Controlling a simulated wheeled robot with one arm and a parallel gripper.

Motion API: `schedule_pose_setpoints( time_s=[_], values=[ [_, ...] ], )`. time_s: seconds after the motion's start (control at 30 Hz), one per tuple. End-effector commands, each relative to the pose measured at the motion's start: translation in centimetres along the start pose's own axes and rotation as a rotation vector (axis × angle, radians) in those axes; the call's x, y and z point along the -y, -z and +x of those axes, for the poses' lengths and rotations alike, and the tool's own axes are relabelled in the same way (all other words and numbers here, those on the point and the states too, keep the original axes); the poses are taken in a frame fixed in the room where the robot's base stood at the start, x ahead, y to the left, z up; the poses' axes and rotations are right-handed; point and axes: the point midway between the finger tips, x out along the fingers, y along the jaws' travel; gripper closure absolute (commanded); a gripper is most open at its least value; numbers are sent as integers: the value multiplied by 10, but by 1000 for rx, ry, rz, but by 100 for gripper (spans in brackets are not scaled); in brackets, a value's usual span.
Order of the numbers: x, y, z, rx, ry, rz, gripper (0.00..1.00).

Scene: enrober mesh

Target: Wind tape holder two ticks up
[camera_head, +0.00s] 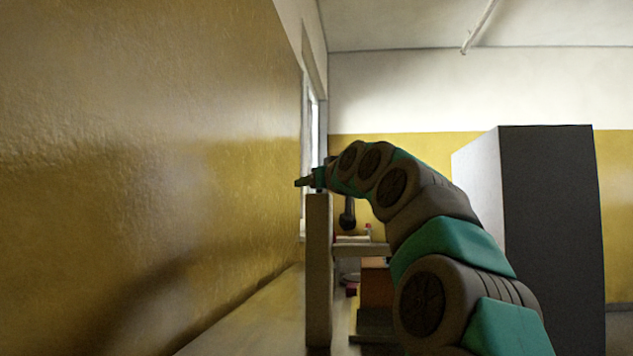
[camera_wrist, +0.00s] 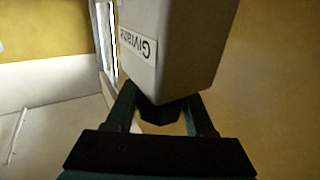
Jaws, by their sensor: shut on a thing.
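In the wrist view, a dark faceted knob (camera_wrist: 172,112) sits at the end of a pale grey box-shaped body (camera_wrist: 185,45). A white label (camera_wrist: 136,45) with dark lettering is on the body's side. My gripper (camera_wrist: 163,100) has one teal finger on each side of the knob and is shut on it. In the head view, my gripper (camera_head: 306,181) is at the top of a narrow pale upright (camera_head: 318,270); the knob is too small to make out there. I cannot tell which part is the tape holder, and no tick marks are visible.
A yellow wall (camera_head: 140,150) runs close along the left. Low shelving with small items (camera_head: 352,238) stands behind the upright. A tall dark cabinet (camera_head: 550,230) stands at the right. A pale bench surface (camera_head: 250,320) lies between wall and upright.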

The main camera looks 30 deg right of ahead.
Motion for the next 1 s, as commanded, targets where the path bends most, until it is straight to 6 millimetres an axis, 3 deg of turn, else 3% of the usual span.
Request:
schedule_pose_setpoints(
  time_s=[0.4, 1.0],
  values=[
    [9, 4, -1, -2, 293, 0, 100],
    [13, 2, -4, -1, 435, -2, 100]
  ],
)
